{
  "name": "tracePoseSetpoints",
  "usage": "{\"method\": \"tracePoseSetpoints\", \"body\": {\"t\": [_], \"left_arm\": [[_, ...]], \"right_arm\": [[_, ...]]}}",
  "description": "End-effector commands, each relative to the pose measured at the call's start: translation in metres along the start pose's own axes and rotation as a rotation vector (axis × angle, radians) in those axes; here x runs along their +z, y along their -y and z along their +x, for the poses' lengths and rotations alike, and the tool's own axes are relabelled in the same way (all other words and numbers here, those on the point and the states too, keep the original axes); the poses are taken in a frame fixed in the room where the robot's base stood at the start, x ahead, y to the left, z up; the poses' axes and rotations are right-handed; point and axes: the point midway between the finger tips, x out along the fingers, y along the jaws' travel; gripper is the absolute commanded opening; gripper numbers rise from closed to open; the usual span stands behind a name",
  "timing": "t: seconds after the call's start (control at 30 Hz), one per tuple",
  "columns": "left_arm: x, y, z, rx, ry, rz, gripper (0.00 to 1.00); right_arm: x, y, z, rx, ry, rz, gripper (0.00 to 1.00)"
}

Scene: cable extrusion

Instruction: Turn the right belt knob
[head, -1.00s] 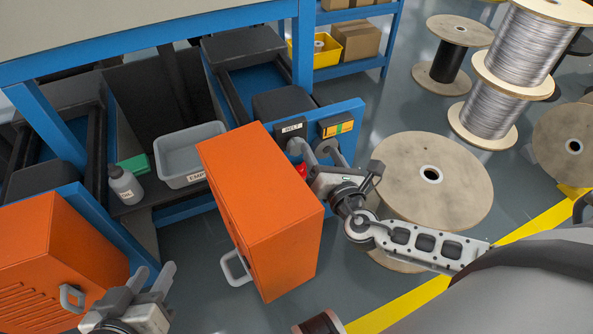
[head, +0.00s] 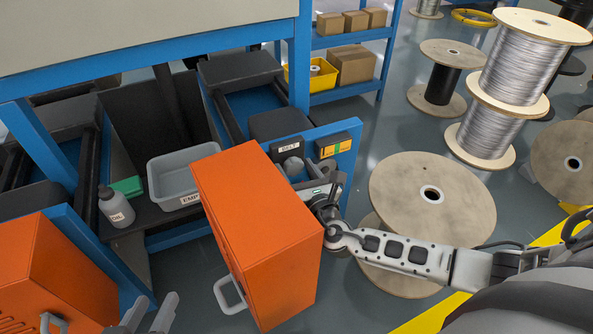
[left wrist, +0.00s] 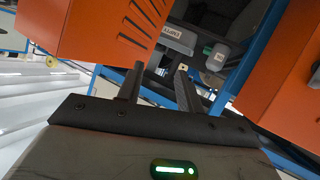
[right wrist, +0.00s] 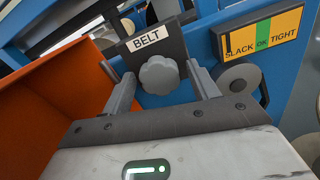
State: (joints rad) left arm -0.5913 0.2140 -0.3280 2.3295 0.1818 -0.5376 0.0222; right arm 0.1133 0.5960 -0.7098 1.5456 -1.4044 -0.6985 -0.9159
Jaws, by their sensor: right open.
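The right belt knob (right wrist: 160,75) is a grey lobed knob below a black BELT label (right wrist: 146,40) on the blue machine frame. It also shows small in the head view (head: 292,165), partly behind my right arm. My right gripper (right wrist: 158,88) is open, with one finger on each side of the knob; I cannot tell whether they touch it. In the head view the right gripper (head: 318,188) is close to the frame beside the orange door. My left gripper (left wrist: 157,82) is open and empty, and its fingers (head: 150,312) show at the bottom of the head view.
An open orange door (head: 245,230) stands just left of my right gripper. A SLACK/OK/TIGHT gauge (right wrist: 262,42) sits right of the knob, above a grey round part (right wrist: 240,84). A grey bin (head: 180,172) and an oil bottle (head: 115,208) stand left. A wooden spool (head: 400,205) stands right.

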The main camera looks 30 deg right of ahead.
Motion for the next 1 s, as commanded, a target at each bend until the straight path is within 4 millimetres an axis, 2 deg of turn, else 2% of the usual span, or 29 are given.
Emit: {"method": "tracePoseSetpoints", "body": {"t": [0.07, 0.1, 0.23, 0.27, 0.63, 1.0], "left_arm": [[-0.0001, -0.0002, 0.0000, 0.000, 0.000, 0.000, 0.36], [-0.0001, -0.0002, 0.0000, 0.000, 0.000, 0.000, 0.36], [-0.0001, -0.0002, 0.0000, 0.001, 0.000, 0.000, 0.36], [-0.0001, -0.0002, 0.0000, 0.001, 0.000, 0.000, 0.36], [0.0015, 0.0004, 0.0018, 0.002, -0.016, -0.002, 0.36], [-0.0055, -0.0076, -0.0029, 0.040, -0.095, -0.022, 0.36]], "right_arm": [[0.0001, -0.0002, -0.0001, 0.000, 0.000, 0.001, 0.60], [0.0001, -0.0002, -0.0001, 0.000, 0.000, 0.001, 0.54], [0.0002, -0.0002, -0.0002, 0.000, 0.000, 0.001, 0.18], [0.0002, -0.0002, -0.0002, 0.000, 0.000, 0.001, 0.15], [-0.0012, -0.0001, -0.0003, 0.000, 0.001, 0.061, 0.15], [-0.0027, 0.0002, -0.0005, -0.001, 0.001, 0.303, 0.15]]}}
